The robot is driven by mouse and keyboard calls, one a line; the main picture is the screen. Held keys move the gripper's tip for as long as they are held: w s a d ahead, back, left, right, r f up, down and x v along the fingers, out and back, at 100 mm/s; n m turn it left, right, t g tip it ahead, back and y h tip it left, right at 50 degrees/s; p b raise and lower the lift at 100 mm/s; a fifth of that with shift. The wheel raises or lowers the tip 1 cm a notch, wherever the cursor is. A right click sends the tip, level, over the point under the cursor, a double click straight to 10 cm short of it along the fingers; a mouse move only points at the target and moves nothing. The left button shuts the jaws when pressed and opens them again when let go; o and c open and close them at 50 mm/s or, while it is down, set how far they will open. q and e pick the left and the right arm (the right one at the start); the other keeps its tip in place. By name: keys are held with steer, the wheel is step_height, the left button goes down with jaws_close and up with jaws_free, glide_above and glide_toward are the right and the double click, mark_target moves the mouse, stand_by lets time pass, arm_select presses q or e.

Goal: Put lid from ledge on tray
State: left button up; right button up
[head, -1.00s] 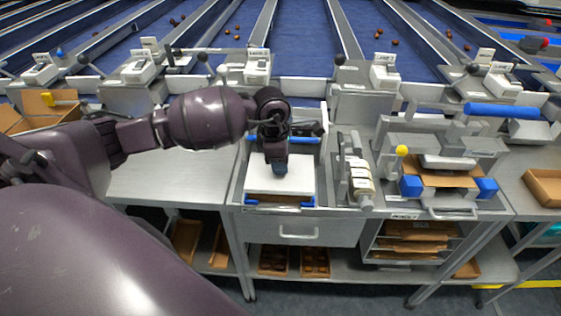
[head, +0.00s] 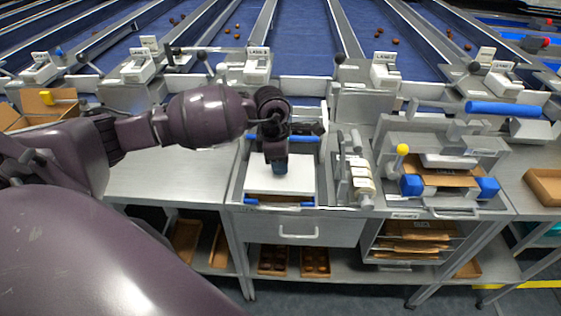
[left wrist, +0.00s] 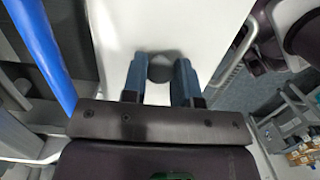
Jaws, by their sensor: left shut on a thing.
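The lid is a flat white panel (head: 282,180) lying over the tray area at the middle of the bench. It also fills the middle of the left wrist view (left wrist: 150,25). My left gripper (head: 277,168) reaches down onto the lid's centre. In the left wrist view its two blue fingers (left wrist: 160,80) are shut on the lid's dark round knob (left wrist: 161,67). The brown tray (head: 275,201) shows only as a strip under the lid's front edge, so I cannot tell whether the lid sits flush on it. My right gripper is not in view.
Blue bars (head: 258,203) lie at the front and back of the lid. A roller device (head: 358,180) stands close on the right, with a blue-cornered press (head: 440,182) beyond it. The bench top (head: 165,180) to the left is clear.

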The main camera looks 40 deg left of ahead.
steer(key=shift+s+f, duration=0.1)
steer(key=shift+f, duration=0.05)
arm_select(q)
steer(key=shift+f, duration=0.2)
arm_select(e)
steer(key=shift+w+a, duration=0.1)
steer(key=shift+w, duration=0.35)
arm_select(q)
steer(key=shift+f, duration=0.1)
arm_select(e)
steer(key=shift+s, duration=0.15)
arm_select(q)
steer(key=shift+f+b, duration=0.2)
steer(key=shift+b, duration=0.1)
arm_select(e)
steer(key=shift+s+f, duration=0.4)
arm_select(q)
steer(key=shift+f, duration=0.15)
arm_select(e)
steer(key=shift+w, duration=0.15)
